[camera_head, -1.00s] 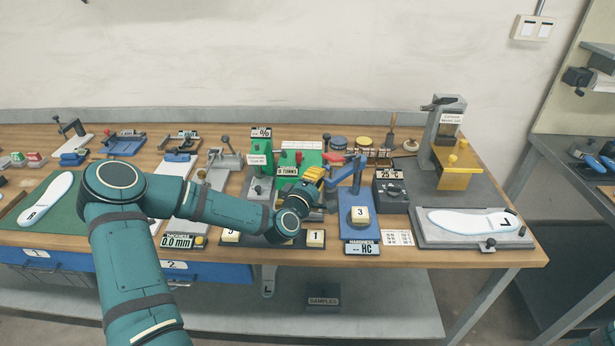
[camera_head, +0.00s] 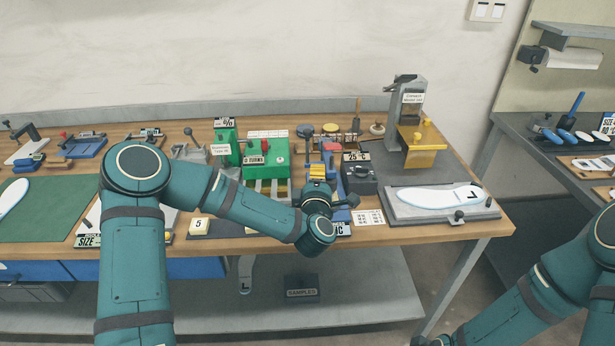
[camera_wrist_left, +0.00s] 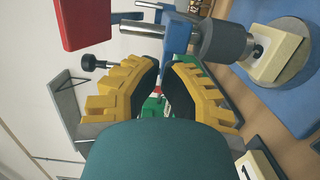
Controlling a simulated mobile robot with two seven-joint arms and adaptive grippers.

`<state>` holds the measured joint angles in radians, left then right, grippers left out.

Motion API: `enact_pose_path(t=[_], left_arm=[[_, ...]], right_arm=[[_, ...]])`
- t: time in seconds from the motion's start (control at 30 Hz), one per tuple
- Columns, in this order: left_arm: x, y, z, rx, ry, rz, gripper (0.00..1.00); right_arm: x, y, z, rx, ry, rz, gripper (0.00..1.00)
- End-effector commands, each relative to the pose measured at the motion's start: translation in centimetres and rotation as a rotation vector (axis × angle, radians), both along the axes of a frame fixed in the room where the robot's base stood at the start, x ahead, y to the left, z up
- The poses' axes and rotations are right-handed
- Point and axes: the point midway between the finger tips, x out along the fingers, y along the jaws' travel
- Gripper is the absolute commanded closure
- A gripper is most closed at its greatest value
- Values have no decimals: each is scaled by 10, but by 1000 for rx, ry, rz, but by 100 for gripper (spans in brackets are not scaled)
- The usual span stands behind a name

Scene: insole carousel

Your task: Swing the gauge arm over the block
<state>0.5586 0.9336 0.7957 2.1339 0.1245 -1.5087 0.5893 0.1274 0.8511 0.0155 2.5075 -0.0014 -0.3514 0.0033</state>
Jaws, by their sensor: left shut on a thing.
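The hardness gauge stands at the front of the bench, partly hidden behind my left wrist in the head view. Its blue post and arm (camera_head: 338,176) and part of its HC display (camera_head: 341,229) show. In the left wrist view the blue gauge arm (camera_wrist_left: 178,34) carries a steel rod and a grey cylinder (camera_wrist_left: 226,43). The cylinder's dark tip points at a cream block (camera_wrist_left: 277,57) on a round grey seat, close above it. My left gripper (camera_wrist_left: 166,72), with yellow fingers, is shut on the gauge arm. Contact at the fingertips is partly hidden. My right gripper is out of view.
A green machine (camera_head: 267,150) stands behind and left of my left gripper. A dark temperature box (camera_head: 359,178) is close on its right. A tray with an insole (camera_head: 470,213) lies farther right. A numbered block (camera_head: 198,226) sits at the front left.

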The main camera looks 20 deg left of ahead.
Motion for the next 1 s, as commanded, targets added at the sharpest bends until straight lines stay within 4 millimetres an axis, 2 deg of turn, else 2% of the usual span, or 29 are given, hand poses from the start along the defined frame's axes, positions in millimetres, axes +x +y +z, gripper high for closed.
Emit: enact_pose_path(t=[0.4, 0.8, 1.0], left_arm=[[2, -9, 0, -1, 0, -1, 100], [2, -9, 1, -2, -1, -3, 100], [9, -2, 0, -2, -1, -3, 100]], right_arm=[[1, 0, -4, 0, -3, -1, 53], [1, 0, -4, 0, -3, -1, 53], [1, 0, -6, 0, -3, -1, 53]])
